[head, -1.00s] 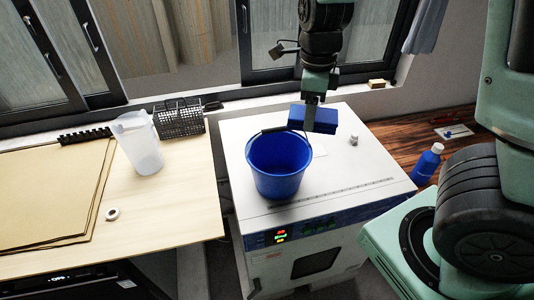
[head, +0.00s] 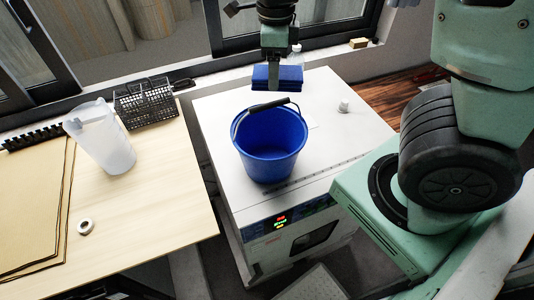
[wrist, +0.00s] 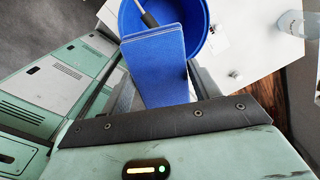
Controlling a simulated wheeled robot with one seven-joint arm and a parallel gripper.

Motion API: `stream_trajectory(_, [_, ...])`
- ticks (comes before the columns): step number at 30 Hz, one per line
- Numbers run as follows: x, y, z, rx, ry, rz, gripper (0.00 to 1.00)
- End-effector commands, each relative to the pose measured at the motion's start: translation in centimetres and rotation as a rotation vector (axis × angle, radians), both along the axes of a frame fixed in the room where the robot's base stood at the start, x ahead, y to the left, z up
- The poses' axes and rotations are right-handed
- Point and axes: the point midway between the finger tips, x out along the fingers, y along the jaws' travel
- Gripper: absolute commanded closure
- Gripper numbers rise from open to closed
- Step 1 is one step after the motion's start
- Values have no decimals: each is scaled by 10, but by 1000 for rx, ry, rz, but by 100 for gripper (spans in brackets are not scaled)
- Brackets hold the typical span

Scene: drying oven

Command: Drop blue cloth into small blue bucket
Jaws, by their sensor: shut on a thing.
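The blue cloth (head: 279,77) is a folded blue pad, held by my gripper (head: 274,62) above and behind the bucket in the head view. The cloth (wrist: 157,62) fills the middle of the wrist view, between the fingers of my gripper (wrist: 152,92). The small blue bucket (head: 269,145) stands upright on the white oven top, its dark-gripped handle lying at the rim. In the wrist view the bucket (wrist: 199,22) is partly hidden behind the cloth. My gripper is shut on the cloth, which appears clear of the bucket.
The white drying oven (head: 335,137) carries the bucket and a small grey knob (head: 344,106). On the wooden table to the left are a frosted pitcher (head: 100,137), a black wire basket (head: 146,102) and a tape roll (head: 86,226). A window stands behind.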

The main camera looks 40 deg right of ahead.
Motion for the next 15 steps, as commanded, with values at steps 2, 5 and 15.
stream_trajectory(2, [0,0,-15,1,-1,1,60])
stream_trajectory(5, [0,0,-22,1,-1,1,60])
stream_trajectory(15, [0,0,-24,0,0,1,60])
